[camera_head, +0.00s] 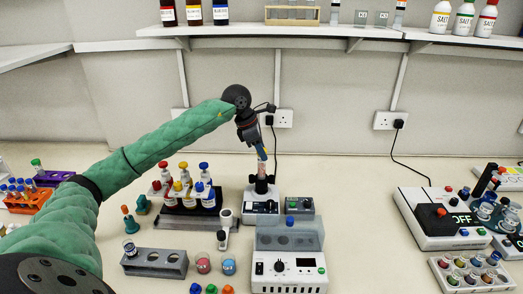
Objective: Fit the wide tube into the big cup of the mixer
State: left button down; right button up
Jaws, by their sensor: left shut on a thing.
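The mixer (260,208) is a small pale box with a dark top, standing mid-bench. Its black cup (262,187) sits on top. My left gripper (261,152) reaches in from the left, points down above the mixer, and is shut on the wide tube (262,168). The tube looks nearly upright, and its lower end is at or just over the cup. I cannot tell whether the end is inside the cup. The fingers hide the tube's upper part. My right gripper is not in view.
A rack of capped bottles (188,197) stands left of the mixer. A grey box (300,206) is close on its right. A white device with a clear lid (289,268) stands in front. A grey tube rack (154,262) is front left. Bench right of centre is clear.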

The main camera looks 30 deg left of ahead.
pick_arm(q)
jog(key=shift+f+b, duration=0.5)
jog(key=shift+f, duration=0.2)
jog(key=shift+f+b, duration=0.8)
jog(key=shift+f, duration=0.15)
jog(key=c, duration=1)
grip_release()
jog(key=shift+s+a+r+b, duration=0.1)
jog(key=shift+a+r+b, duration=0.1)
jog(key=shift+r+b, duration=0.25)
jog(key=b+v, duration=0.2)
jog(key=v, duration=0.4)
jog(key=shift+r, duration=0.4)
